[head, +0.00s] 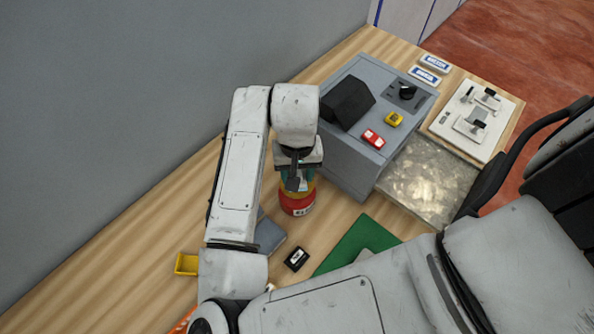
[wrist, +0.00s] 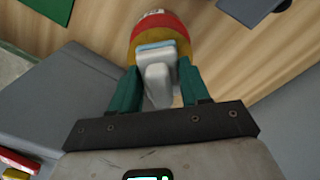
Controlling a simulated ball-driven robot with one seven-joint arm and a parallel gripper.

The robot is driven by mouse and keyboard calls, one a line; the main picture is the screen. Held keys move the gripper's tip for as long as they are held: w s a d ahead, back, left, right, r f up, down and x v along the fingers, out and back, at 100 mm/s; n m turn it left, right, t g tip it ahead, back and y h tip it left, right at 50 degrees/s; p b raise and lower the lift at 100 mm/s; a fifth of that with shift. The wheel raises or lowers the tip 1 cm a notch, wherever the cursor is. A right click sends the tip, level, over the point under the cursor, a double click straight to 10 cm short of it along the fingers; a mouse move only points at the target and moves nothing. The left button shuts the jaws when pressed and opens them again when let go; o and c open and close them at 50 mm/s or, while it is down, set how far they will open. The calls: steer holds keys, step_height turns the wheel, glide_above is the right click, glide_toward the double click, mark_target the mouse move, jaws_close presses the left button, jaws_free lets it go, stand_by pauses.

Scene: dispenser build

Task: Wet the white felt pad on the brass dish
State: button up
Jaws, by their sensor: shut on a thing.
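My gripper (head: 297,180) points down beside the grey machine. In the wrist view its teal fingers (wrist: 158,85) are shut on a red and yellow dispenser (wrist: 155,30), around its pale grey spout-like top (wrist: 158,75). The dispenser's red lower body (head: 297,205) with a white label shows below my gripper in the head view. It looks upright; whether it touches the table I cannot tell. I cannot make out the brass dish or the white felt pad in either view; my arm hides part of the table.
The grey machine (head: 350,160) stands right of my gripper, with a red block (head: 374,139) and a yellow block (head: 394,119) on top.

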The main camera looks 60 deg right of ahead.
steer(key=shift+r+p, duration=1.85)
steer(key=shift+r, duration=0.65)
steer(key=shift+a, duration=0.1)
